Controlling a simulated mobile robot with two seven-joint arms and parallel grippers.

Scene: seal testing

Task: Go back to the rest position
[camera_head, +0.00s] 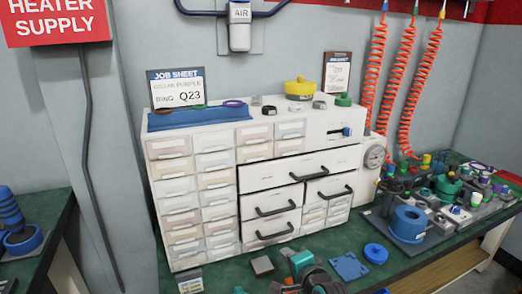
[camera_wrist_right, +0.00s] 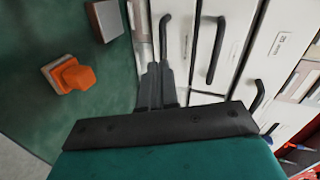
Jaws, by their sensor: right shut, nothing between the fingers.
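My right gripper (camera_head: 303,264) is low in the head view, in front of the white drawer cabinet (camera_head: 325,128). In the right wrist view its two dark fingers (camera_wrist_right: 158,72) are together, with nothing between them. They point toward the cabinet's drawer fronts, close to the black handles (camera_wrist_right: 217,50). I cannot tell whether they touch the cabinet. My left gripper is not in view.
An orange-handled block (camera_wrist_right: 75,77) and a grey block (camera_head: 262,266) lie on the green bench. A blue plate (camera_head: 349,266) and blue ring (camera_head: 375,253) lie to the right. Fixtures with a large blue ring (camera_head: 408,223) crowd the far right.

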